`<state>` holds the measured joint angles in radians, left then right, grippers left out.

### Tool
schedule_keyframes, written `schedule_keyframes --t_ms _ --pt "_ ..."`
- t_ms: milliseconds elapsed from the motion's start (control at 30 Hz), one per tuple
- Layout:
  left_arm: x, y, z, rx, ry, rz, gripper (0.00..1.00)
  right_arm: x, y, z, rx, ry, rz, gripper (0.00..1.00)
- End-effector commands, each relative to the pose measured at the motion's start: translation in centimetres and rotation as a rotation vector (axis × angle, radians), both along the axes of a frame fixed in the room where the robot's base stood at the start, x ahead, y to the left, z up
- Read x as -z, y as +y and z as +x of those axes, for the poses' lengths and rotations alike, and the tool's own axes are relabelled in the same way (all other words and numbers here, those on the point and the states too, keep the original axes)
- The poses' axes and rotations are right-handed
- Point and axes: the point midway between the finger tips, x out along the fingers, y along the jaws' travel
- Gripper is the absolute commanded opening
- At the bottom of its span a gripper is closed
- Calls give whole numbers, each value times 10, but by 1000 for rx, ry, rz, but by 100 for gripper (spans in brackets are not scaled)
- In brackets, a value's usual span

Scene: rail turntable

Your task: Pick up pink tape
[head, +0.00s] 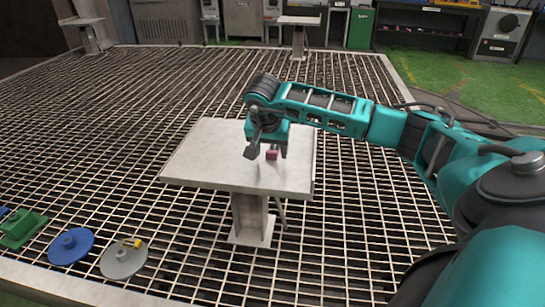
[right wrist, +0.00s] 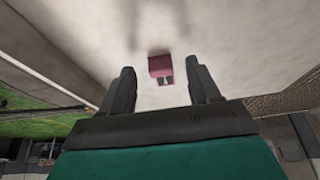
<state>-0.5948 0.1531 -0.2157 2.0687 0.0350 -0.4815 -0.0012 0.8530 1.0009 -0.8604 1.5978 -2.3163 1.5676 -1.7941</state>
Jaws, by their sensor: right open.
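The pink tape (head: 272,153) is a small pink block-like piece with a pale metallic end, on the white square pedestal table (head: 205,163) in the head view. In the right wrist view the pink tape (right wrist: 161,66) lies just beyond and between the fingertips. My right gripper (head: 267,152) is over the tabletop close to the tape. Its fingers (right wrist: 161,78) are apart with nothing between them touching. My left gripper is not in view.
The table stands on a metal grating (head: 120,120). A green base (head: 20,229), a blue disc (head: 71,246) and a grey disc (head: 123,260) lie at the lower left. Another white table (head: 298,21) stands at the back. The tabletop left of the gripper is clear.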

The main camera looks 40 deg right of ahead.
Motion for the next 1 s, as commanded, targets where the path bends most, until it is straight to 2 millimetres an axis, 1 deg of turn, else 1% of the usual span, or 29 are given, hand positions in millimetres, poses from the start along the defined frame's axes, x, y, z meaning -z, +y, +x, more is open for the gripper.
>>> schedule_keyframes --t_ms 33,100,367,900,1000 --pt "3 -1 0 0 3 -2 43 8 -2 1 0 0 0 62" --pt "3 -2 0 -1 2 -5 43 12 -4 2 0 0 0 62" --pt "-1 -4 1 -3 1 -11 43 13 -4 3 -1 -1 0 62" --pt "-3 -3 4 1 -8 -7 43 13 -4 3 0 -1 0 10" --pt "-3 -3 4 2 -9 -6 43 13 -4 3 0 -1 0 2"
